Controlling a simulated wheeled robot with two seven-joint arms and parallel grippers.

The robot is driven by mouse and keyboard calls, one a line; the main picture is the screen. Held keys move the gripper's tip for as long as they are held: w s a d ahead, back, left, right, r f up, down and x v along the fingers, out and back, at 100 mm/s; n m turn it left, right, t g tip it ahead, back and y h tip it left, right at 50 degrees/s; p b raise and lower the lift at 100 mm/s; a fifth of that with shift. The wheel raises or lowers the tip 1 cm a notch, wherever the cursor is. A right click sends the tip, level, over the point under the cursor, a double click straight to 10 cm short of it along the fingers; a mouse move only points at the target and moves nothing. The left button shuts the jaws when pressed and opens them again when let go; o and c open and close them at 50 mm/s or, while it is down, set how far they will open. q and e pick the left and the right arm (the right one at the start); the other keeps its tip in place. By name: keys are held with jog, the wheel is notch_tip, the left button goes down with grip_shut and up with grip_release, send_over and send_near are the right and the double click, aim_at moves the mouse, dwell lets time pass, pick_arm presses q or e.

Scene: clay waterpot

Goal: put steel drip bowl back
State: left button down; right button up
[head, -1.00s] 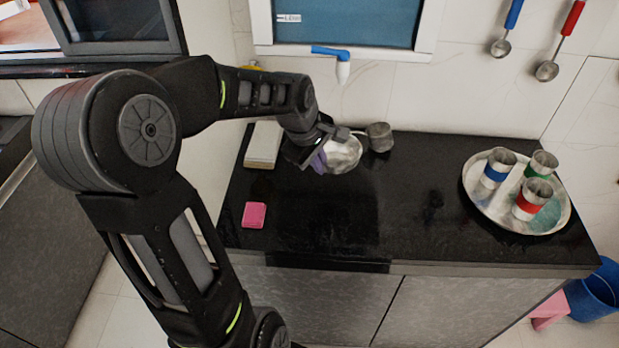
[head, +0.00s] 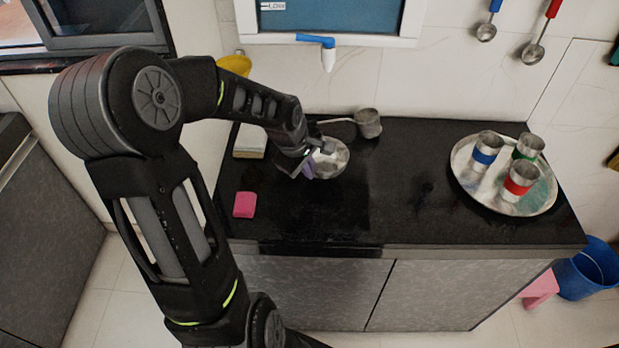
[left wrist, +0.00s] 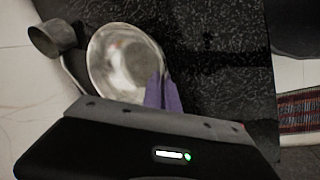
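The steel drip bowl (head: 334,160) is a shallow, shiny round bowl at the back left of the black counter. Its hollow faces up, and it appears to be at or close to the counter top; any small gap cannot be told. My left gripper (head: 309,168) is at the bowl's left rim, its purple fingers pointing down. In the left wrist view the bowl (left wrist: 118,55) is seen from above, and the narrow purple fingers (left wrist: 162,88) are close together at its rim, apparently pinching it. My right gripper is not in view.
A steel dipper cup (head: 369,123) with a long handle lies behind the bowl. A pale block (head: 249,142) and a pink sponge (head: 244,205) are to the left. A steel tray (head: 533,203) with 3 banded tumblers is at right. The middle counter is clear.

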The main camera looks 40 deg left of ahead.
aim_at(312, 186)
pick_arm(q)
jog(key=shift+f, duration=1.85)
jog(key=shift+f, duration=0.2)
jog(key=c, duration=1.6)
grip_release()
jog(key=shift+r, duration=0.1)
jog(key=shift+c, duration=0.2)
jog(key=shift+r, duration=0.45)
jog(key=v, duration=1.1)
jog(key=shift+r, duration=0.15)
